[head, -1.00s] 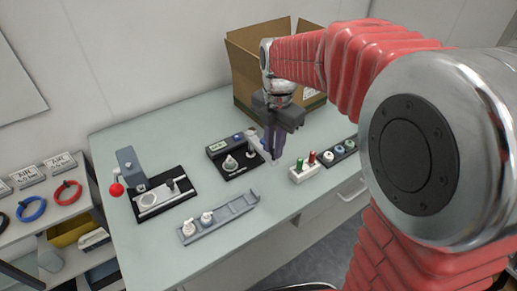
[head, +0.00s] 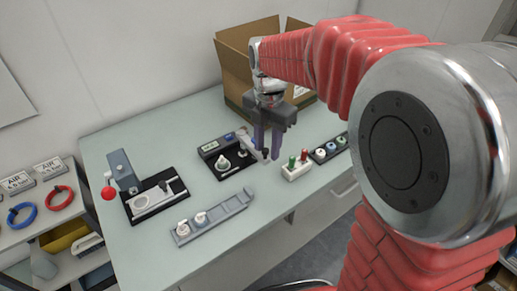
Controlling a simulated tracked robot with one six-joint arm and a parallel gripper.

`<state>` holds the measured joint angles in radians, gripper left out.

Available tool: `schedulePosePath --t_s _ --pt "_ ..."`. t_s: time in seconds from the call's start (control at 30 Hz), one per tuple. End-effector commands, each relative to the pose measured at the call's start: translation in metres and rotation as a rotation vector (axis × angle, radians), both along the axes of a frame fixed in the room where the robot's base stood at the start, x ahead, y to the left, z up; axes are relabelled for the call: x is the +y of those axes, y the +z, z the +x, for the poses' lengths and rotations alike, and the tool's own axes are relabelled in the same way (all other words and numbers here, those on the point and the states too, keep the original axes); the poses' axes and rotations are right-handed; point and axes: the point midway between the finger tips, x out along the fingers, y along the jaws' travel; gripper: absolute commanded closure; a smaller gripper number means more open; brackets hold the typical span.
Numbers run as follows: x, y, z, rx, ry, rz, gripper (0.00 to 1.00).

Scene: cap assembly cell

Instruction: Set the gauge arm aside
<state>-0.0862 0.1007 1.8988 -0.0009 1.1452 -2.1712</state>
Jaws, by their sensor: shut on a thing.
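The gauge arm (head: 251,146) is a light grey bar on the small gauge station with the black base (head: 225,175). It runs from near the back of the station toward its right side. My gripper (head: 268,156) points down, its purple-grey fingers shut on the gauge arm near its right end. The fingers partly hide that end. A pale round part with a knob (head: 223,163) stands on the base, left of the gauge arm, and looks uncovered by it.
A press with a red ball handle (head: 109,192) stands at the left. A grey rail (head: 232,213) with two white parts lies in front. A white block (head: 296,172) with green and red pegs and a dark tray (head: 319,155) stand right. A cardboard box (head: 230,65) stands behind.

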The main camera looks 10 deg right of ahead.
Motion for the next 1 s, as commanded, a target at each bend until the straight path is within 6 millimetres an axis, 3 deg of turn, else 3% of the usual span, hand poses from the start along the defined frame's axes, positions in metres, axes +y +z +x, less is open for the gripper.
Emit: schedulePosePath --t_s 0.6,1.0 --pt "-0.001 0.069 -0.002 -0.003 -0.001 -0.001 0.75" --pt "-0.001 0.078 -0.003 -0.002 -0.001 -0.001 0.75"
